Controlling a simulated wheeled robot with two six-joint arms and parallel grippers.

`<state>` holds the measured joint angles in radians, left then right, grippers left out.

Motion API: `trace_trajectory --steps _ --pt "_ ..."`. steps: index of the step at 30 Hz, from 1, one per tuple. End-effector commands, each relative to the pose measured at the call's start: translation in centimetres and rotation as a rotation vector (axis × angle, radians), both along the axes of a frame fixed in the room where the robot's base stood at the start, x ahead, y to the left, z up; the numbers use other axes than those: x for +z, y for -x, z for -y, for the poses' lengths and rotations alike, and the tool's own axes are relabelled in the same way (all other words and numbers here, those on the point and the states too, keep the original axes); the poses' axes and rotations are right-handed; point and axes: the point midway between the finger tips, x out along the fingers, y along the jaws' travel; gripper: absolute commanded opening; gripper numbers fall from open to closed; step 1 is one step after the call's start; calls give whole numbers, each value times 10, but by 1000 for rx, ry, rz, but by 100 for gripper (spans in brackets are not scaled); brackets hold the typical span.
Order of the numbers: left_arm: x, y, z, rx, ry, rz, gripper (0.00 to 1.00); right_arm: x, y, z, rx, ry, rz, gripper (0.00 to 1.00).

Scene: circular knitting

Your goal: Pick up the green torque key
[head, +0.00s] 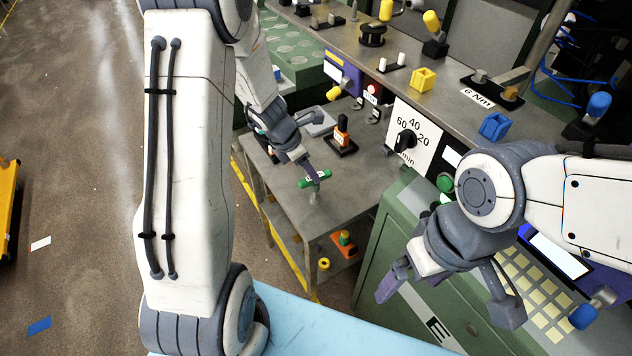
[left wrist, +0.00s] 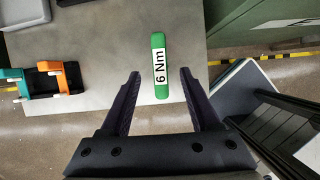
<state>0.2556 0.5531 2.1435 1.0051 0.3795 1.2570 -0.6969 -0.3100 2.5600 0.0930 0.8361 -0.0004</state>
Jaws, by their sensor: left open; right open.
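The green torque key (head: 322,182) stands upright near the front corner of the grey side table, its green bar handle on top of a short grey stem. In the left wrist view the green handle (left wrist: 158,45) carries a white "6 Nm" label. My left gripper (head: 318,150) is open and empty. In the wrist view the handle lies between the two fingertips (left wrist: 160,74) and reaches beyond them; the gap in depth is hard to judge. In the head view one finger overlaps the handle. My right gripper (head: 445,304) is open and empty before the green machine.
On the side table (head: 350,185) are an orange-handled tool (head: 341,132) on a black stand and a grey tray (head: 318,122). An orange and teal item (left wrist: 48,78) sits left in the wrist view. The green machine (head: 385,240) borders the table's right side.

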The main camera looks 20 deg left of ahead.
Motion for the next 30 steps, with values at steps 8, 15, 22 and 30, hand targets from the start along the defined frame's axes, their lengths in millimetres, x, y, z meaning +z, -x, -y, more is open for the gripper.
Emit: trace_trajectory --steps 8,15,22,30 --pt "-29 -9 9 -9 -1 1 62 -11 0 0 0 0 0 95" --pt "-60 -19 17 -11 -1 -2 62 -18 0 0 0 0 0 95" --pt "-75 -25 21 -12 -1 1 62 -22 0 0 0 0 0 95" --pt "-74 -25 21 -12 -2 2 28 -22 0 0 0 0 0 95"
